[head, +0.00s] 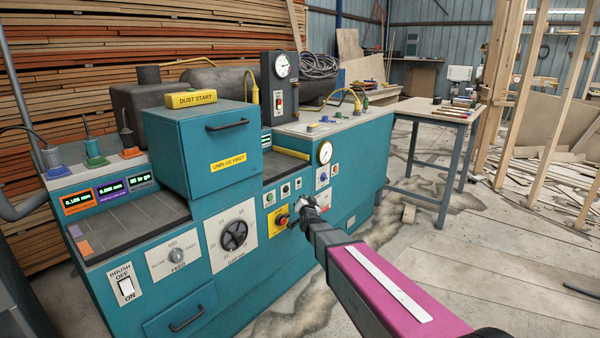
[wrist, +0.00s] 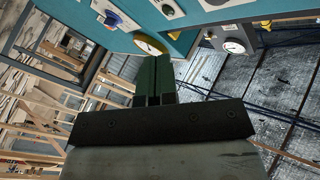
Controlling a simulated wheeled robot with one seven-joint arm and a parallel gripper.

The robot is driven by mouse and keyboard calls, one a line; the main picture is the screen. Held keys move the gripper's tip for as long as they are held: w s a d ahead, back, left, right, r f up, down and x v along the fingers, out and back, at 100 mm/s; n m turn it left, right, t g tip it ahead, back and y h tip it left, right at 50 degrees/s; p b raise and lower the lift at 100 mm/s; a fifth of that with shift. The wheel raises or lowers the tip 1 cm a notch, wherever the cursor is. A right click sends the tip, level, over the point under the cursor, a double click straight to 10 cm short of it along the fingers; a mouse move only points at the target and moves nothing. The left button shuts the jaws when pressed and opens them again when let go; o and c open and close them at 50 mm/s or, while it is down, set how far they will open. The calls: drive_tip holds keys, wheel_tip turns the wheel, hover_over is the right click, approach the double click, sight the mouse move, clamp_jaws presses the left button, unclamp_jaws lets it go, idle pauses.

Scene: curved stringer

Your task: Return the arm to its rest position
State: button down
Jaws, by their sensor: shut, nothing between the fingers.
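My gripper (head: 309,212) is in front of the teal machine (head: 262,212), near its lower control panel, at the end of my arm reaching in from the lower right. In the wrist view its two dark fingers (wrist: 154,84) lie side by side, shut with nothing between them. In the head view the fingertips overlap the panel beside the yellow-backed knob (head: 281,218). I cannot tell whether they touch it. In the wrist view the machine's teal face lies beyond the fingers, with a round gauge (wrist: 150,44) close by.
A grey-legged table (head: 436,110) stands to the right behind the machine. Wooden studs (head: 540,80) rise at the far right. Stacked boards (head: 60,50) fill the back left. The concrete floor (head: 500,260) right of my arm is mostly open, with scattered wood farther back.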

drive_tip(key=s+d+f+n+g, duration=0.4)
drive_tip(key=s+d+f+g, duration=0.5)
drive_tip(key=s+d+f, duration=0.3)
drive_tip(key=s+d+g+h, duration=0.1)
drive_tip(key=s+d+g, duration=0.2)
drive_tip(key=s, duration=0.3)
drive_tip(key=s+d+f+g, duration=0.1)
drive_tip(key=s+d+g, duration=0.2)
drive_tip(key=s, duration=0.4)
drive_tip(key=s+d+f+n+g+h, duration=0.1)
drive_tip(key=s+d+g, duration=0.2)
drive_tip(key=s, duration=0.3)
drive_tip(key=shift+s+h, duration=0.3)
drive_tip(key=shift+s, duration=0.05)
